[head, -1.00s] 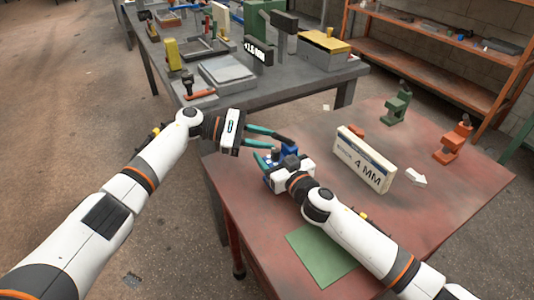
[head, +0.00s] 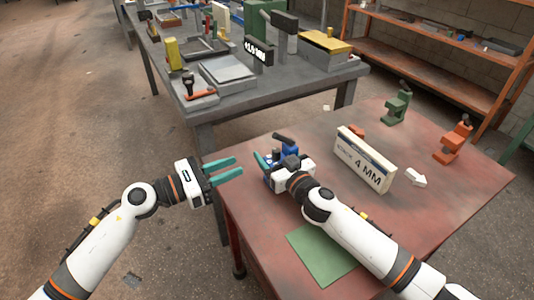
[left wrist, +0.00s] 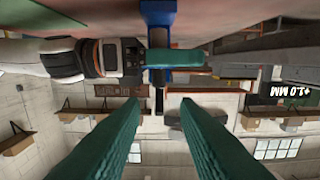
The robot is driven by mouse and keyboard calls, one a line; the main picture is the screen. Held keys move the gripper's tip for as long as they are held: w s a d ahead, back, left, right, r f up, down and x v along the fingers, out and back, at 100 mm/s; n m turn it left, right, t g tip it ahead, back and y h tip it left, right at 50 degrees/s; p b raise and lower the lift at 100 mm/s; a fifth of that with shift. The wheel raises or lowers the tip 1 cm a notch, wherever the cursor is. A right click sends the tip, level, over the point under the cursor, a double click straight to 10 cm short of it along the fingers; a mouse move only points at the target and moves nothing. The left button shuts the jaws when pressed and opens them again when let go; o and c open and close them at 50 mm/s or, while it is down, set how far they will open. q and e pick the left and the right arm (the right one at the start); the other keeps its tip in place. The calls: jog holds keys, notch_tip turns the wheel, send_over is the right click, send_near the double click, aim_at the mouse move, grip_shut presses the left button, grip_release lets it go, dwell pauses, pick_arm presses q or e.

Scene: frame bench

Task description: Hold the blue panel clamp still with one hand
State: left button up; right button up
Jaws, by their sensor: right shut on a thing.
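The blue panel clamp (head: 287,162) stands near the left edge of the red table, with a dark handle (head: 284,138) on top. My right gripper (head: 264,162) is shut on the clamp, and its white body hides the clamp's lower part. In the left wrist view the blue clamp (left wrist: 158,18) hangs at the top of the upside-down picture, with a teal finger of my right gripper (left wrist: 175,58) across it. My left gripper (head: 238,171) is open and empty, left of the clamp and apart from it. Its two teal fingers (left wrist: 155,108) are spread.
A green clamp (head: 397,103) and an orange clamp (head: 454,139) stand farther back. A green mat (head: 321,254) lies in front. A grey bench (head: 230,104) with a "MM" display (head: 258,51) is behind.

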aim_at(266, 160)
pick_arm(q)
jog(key=x, duration=1)
jog(key=shift+w+d, duration=0.1)
jog(key=shift+d, duration=0.05)
grip_shut()
jog(key=shift+w+m+g+h, duration=0.2)
jog(key=shift+m+g+h, duration=0.4)
jog(key=shift+g, duration=0.4)
jog(key=shift+w+m+g+h, duration=0.15)
jog(key=shift+m+g+h, duration=0.25)
jog(key=shift+m+g, duration=0.5)
pick_arm(e)
jog(key=shift+r, duration=0.1)
pick_arm(q)
jog(key=shift+a, duration=0.25)
grip_release()
